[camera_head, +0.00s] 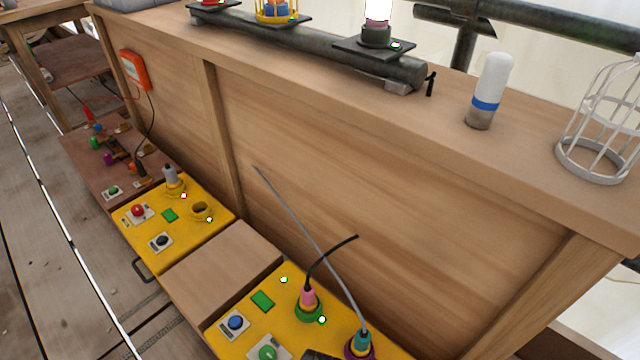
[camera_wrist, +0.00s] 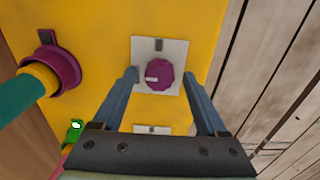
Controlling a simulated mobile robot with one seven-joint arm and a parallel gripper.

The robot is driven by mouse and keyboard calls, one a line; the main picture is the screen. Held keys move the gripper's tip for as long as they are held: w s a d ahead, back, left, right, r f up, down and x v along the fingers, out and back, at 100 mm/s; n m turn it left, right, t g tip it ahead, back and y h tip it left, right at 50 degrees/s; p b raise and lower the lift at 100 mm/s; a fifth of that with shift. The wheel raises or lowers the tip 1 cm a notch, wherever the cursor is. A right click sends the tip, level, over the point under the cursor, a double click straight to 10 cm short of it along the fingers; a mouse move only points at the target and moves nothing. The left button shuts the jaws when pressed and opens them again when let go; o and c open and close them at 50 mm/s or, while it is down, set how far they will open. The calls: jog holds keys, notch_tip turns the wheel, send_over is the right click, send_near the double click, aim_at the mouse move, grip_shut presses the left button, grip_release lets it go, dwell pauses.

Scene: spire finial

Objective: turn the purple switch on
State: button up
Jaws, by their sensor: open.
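The purple switch (camera_wrist: 160,75) is a round faceted knob on a white square plate (camera_wrist: 144,46) on a yellow panel in the wrist view. A short pale mark on the knob points left; a small dark mark sits at the plate's top edge. My gripper (camera_wrist: 160,78) is open, its two blue-grey fingers on either side of the knob, with the knob showing between the tips. I cannot tell whether the fingers touch it or how far above it they are. The purple switch does not show in the head view.
A purple socket (camera_wrist: 62,70) with a teal plug (camera_wrist: 22,97) stands left of the switch; plugs and cables also rise from the near yellow panel (camera_head: 290,322) in the head view. A wooden bench wall (camera_head: 400,170) stands behind. Plank floor (camera_wrist: 285,60) lies right of the panel.

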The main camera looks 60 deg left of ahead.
jog(key=shift+c, duration=0.2)
grip_shut()
jog(key=shift+r+m+p, duration=0.15)
jog(key=shift+m+p, duration=0.15)
jog(key=shift+p, duration=0.3)
jog(key=shift+r+m+p, duration=0.15)
jog(key=shift+m+p, duration=0.95)
jog(key=shift+p, duration=0.05)
jog(key=m+p, duration=0.4)
jog(key=m, duration=0.1)
jog(key=m+p, duration=0.1)
jog(key=m, duration=0.3)
jog(key=shift+f+m+p, duration=0.2)
jog(key=shift+m+p, duration=0.2)
jog(key=m+p, duration=0.1)
jog(key=m, duration=0.4)
jog(key=shift+f, duration=0.1)
